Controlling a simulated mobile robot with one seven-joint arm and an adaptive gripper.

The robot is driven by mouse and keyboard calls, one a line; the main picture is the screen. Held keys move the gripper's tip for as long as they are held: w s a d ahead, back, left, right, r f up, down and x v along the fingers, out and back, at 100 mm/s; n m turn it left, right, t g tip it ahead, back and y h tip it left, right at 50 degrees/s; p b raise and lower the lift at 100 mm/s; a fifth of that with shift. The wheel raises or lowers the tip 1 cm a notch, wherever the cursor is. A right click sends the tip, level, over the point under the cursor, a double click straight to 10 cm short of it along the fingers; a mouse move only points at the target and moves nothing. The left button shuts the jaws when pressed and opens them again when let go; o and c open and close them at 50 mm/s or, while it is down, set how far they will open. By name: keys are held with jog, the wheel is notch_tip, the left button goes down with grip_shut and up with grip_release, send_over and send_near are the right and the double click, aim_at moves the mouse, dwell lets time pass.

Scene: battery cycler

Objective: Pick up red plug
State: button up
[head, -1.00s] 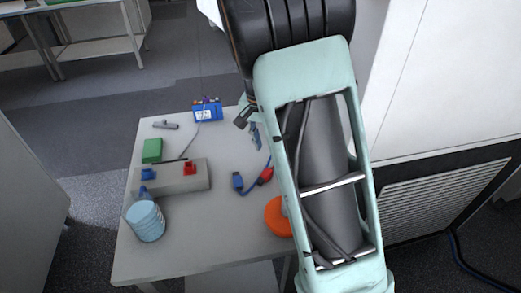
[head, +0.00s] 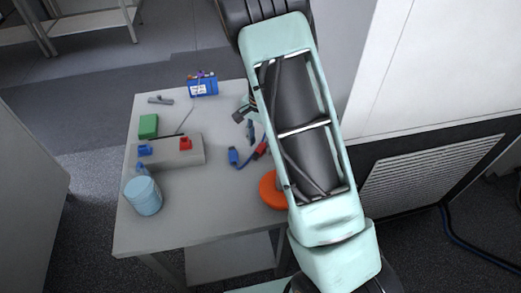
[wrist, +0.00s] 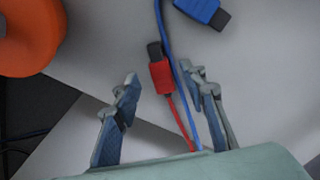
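The red plug (wrist: 160,75) has a dark tip and a thin red cable, and lies on the grey table. In the head view the red plug (head: 262,148) is beside the arm, partly hidden. A blue plug (wrist: 203,11) with a blue cable lies close by; it also shows in the head view (head: 233,156). My gripper (wrist: 167,85) is open and empty, its blue-padded fingers spread on either side of the red plug and its cable in the wrist view. I cannot tell whether the fingers touch the table. In the head view, my fingers (head: 250,131) show just beyond the plugs.
An orange round object (head: 271,192) sits near the table's right edge, close to my arm. A grey block (head: 171,152) carries a red and a blue connector. A green block (head: 148,126), a blue box (head: 203,86) and a light-blue cylinder (head: 143,195) stand around it.

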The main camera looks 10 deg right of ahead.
jog(key=shift+f, duration=0.85)
jog(key=shift+c, duration=0.4)
grip_shut()
jog(key=shift+r, duration=0.1)
